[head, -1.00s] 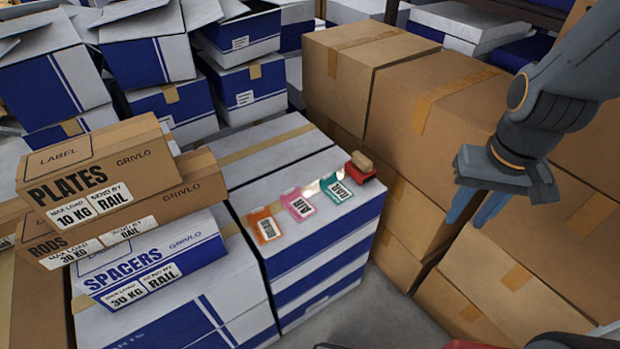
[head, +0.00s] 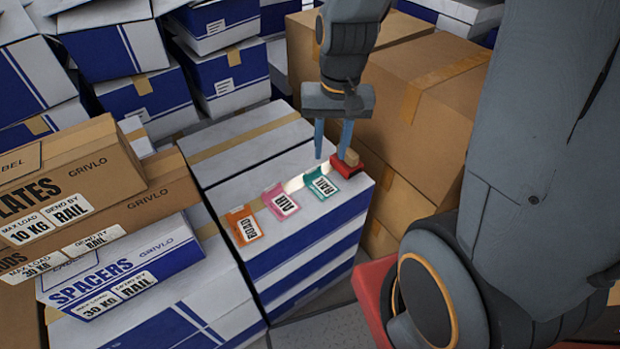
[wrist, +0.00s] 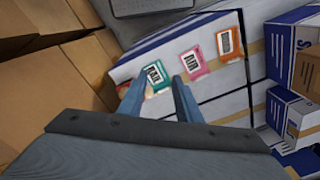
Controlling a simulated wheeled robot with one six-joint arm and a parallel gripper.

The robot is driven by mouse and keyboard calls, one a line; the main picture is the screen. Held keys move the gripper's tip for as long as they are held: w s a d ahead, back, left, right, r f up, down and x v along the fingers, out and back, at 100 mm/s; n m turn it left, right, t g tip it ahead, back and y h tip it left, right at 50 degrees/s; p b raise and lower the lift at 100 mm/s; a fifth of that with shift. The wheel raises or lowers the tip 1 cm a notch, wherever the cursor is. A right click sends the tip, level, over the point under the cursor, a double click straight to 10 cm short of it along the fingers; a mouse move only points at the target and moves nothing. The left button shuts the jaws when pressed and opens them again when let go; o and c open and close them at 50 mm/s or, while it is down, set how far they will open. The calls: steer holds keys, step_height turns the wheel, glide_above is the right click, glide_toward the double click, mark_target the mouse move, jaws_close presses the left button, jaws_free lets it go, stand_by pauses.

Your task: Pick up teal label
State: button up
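The teal label (head: 322,184), marked RAIL, lies on top of a white and blue box stack (head: 250,167), at the right end of a row of labels. It also shows in the wrist view (wrist: 155,77). My gripper (head: 333,154) is open and empty, fingers pointing down, above the box top close behind the teal label. In the wrist view its two blue fingers (wrist: 155,100) appear on either side of the label's lower part. I cannot tell the exact height of the fingertips above it.
A pink AIR label (head: 281,201) and an orange ROAD label (head: 244,226) lie left of the teal one. A red stamp-like block with a tan top (head: 347,166) sits close on its right. Brown boxes (head: 440,95) stand to the right; SPACERS box (head: 120,265) at left.

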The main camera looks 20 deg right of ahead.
steer(key=w+f+m, duration=0.5)
steer(key=w, duration=0.2)
steer(key=m+g+y, duration=0.1)
steer(key=m, duration=0.5)
glide_toward(311, 176)
steer(key=shift+s+a+f+p, duration=0.15)
steer(key=shift+f+p, duration=0.45)
steer(key=shift+f, duration=1)
steer(key=shift+w+a+f+p, duration=0.15)
steer(key=shift+f+p, duration=0.4)
steer(key=shift+f, duration=1)
steer(key=shift+s, duration=0.1)
jaws_close()
